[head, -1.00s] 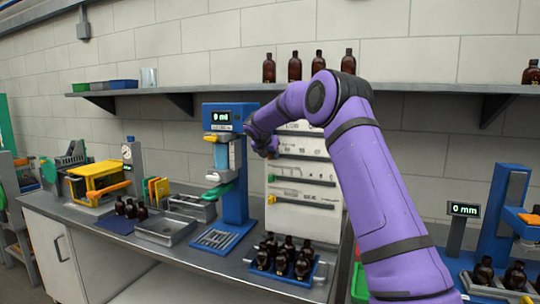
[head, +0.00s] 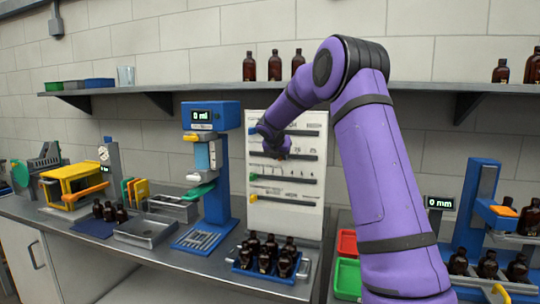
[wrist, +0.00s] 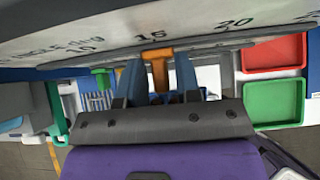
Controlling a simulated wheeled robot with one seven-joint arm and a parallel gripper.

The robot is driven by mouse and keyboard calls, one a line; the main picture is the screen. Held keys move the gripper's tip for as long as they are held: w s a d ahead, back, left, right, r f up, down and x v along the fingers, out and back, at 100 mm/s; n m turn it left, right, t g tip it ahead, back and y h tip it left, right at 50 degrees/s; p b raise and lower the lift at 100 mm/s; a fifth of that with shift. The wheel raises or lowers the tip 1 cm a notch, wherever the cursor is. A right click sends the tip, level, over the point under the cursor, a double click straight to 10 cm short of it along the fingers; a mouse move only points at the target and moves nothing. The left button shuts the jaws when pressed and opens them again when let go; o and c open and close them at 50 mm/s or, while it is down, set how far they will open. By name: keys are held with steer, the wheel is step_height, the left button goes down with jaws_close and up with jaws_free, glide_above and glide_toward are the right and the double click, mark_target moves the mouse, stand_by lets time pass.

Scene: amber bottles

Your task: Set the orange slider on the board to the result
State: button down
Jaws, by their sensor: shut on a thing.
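The white board (head: 262,216) stands upright on the bench with several horizontal slots. My gripper (head: 275,150) is at its second slot in the head view and hides the orange slider there. In the wrist view my gripper (wrist: 158,80) has its two blue fingers closed around the orange slider (wrist: 157,65). The slider sits just below the printed 15, with 10 to its left and 20 to its right. A green slider (head: 254,177) and a yellow slider (head: 253,197) are at the left of lower slots. A blue slider (head: 284,131) is in the top slot.
A blue stand with a "0 ml" display (head: 202,116) is left of the board. A rack of amber bottles (head: 268,258) is in front of it. Red (head: 347,242) and green (head: 347,278) trays lie to the right. A second display (head: 440,203) reads 0 mm.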

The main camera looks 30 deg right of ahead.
steer(key=c, duration=1.1)
jaws_free()
steer(key=v, duration=1)
steer(key=shift+s+a+r, duration=0.15)
steer(key=shift+a+r, duration=0.1)
